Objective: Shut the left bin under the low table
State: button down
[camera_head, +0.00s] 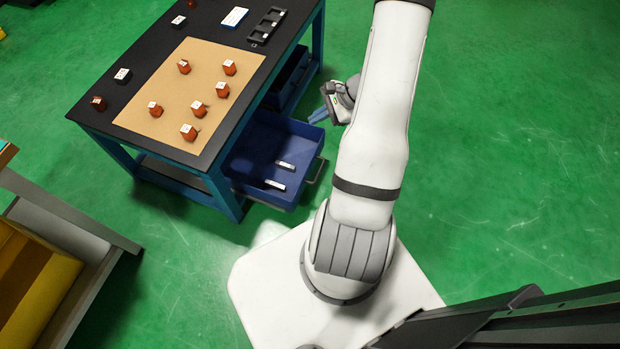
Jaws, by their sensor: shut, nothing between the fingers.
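The low table (90,115) has a black top and a blue frame. Under it, the left bin (237,178) is a blue open tray, pulled well out toward the right of the table. It has a grey handle (317,172) on its outer front, and two small white-labelled items lie inside. My gripper (318,116) is shut and empty. Its blue fingertips are close to the bin's far front corner; I cannot tell whether they touch it.
A second bin space (292,78) lies farther back under the table. Several orange-red parts (222,90) stand on a tan mat (150,85) on top. A bench with yellow bins (35,270) is at lower left. Green floor (520,150) is clear at right.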

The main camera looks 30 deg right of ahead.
jog(key=s+d+f+m+t+h+b, duration=0.1)
jog(key=s+d+f+m+b, duration=0.15)
jog(key=f, duration=0.75)
jog(key=s+d+f+m+t+b, duration=0.1)
jog(key=s+d+f+m+b, duration=0.2)
jog(key=f, duration=0.6)
jog(key=s+d+f+m+t+h+b, duration=0.1)
jog(key=s+f+m+b, duration=0.2)
jog(key=f, duration=0.7)
jog(key=shift+m, duration=0.55)
jog(key=b+x, duration=0.1)
jog(key=x, duration=0.3)
jog(key=w+r+b+x, duration=0.1)
jog(key=x, duration=0.3)
jog(key=b+x, duration=0.1)
jog(key=x, duration=0.3)
jog(key=shift+w+a+r+b, duration=0.2)
jog(key=shift+w+a+b, duration=0.15)
jog(key=shift+w, duration=0.25)
jog(key=shift+w+a+r, duration=0.1)
jog(key=shift+w+a, duration=0.3)
jog(key=shift+w, duration=0.05)
